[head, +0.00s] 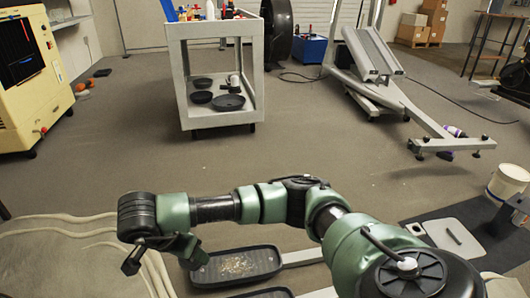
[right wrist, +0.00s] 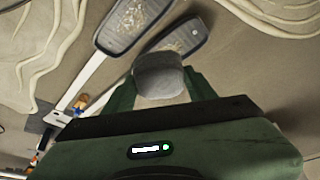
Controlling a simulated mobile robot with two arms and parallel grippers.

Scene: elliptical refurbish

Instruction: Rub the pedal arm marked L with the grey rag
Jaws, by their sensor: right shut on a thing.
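My right gripper (right wrist: 160,88) is shut on a crumpled grey rag (right wrist: 158,76), which bulges out between its green fingers. In the head view the end of my right arm (head: 187,247) hangs just left of a black pedal (head: 237,265) with worn, dusty tread. A pale pedal arm (head: 302,257) runs right from this pedal. A second pedal (head: 263,294) and its arm (head: 320,294) are cut by the bottom edge. Both pedals also show in the right wrist view (right wrist: 133,22), with a pale arm (right wrist: 82,88) running down left. I cannot make out any L mark. My left gripper is out of view.
A beige draped sheet (head: 62,258) lies left of the pedals. A white cart (head: 185,85) with black pans stands behind on open floor. A grey machine frame (head: 400,105) stands at back right. A white tub (head: 507,182) and grey plate (head: 447,236) are at right.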

